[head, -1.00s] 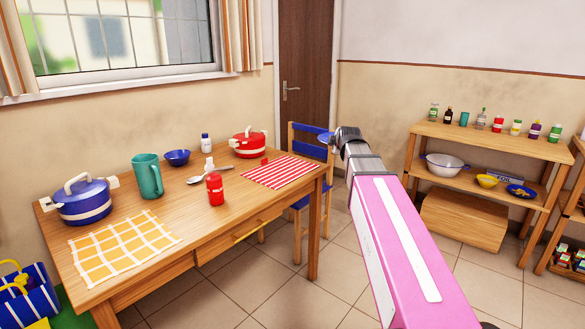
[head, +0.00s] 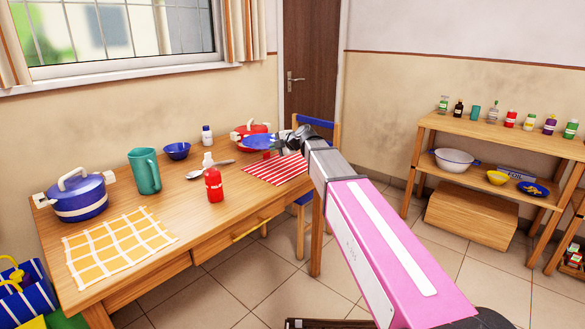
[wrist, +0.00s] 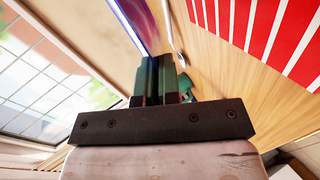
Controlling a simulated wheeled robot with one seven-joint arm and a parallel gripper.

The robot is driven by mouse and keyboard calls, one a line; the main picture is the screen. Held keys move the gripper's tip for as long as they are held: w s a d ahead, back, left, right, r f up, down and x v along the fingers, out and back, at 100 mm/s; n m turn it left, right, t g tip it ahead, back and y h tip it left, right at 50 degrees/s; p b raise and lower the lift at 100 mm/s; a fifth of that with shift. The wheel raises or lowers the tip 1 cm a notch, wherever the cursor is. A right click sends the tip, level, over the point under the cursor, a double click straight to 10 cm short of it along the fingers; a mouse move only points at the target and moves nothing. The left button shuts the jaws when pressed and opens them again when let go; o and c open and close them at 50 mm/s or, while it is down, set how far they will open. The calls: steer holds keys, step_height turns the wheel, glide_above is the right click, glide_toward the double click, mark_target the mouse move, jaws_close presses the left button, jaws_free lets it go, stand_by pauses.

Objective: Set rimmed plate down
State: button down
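The blue rimmed plate (head: 257,141) is in my gripper (head: 280,140) in the head view, over the back right of the wooden table (head: 215,212). It overlaps the red pot in the picture. In the wrist view, the plate (wrist: 133,22) shows nearly edge-on as a blue-purple strip, and my gripper's dark fingers (wrist: 160,75) are closed at its rim. The red-and-white striped cloth (head: 277,175) lies on the table just in front of the plate, and in the wrist view it is at the upper right. The plate's height above the table is hard to tell.
The red pot (head: 240,131) stands behind the plate. A red bottle (head: 213,183), a spoon (head: 200,173), a blue bowl (head: 176,151) and a green pitcher (head: 145,171) are to the left. A blue chair (head: 327,140) stands at the table's right end.

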glide_above(297, 174)
steer(key=f, duration=0.5)
steer(key=shift+w+f, duration=0.15)
steer(key=shift+w, duration=0.05)
steer(key=shift+f, duration=2)
steer(key=shift+f, duration=0.1)
steer(key=c, duration=1.6)
jaws_free()
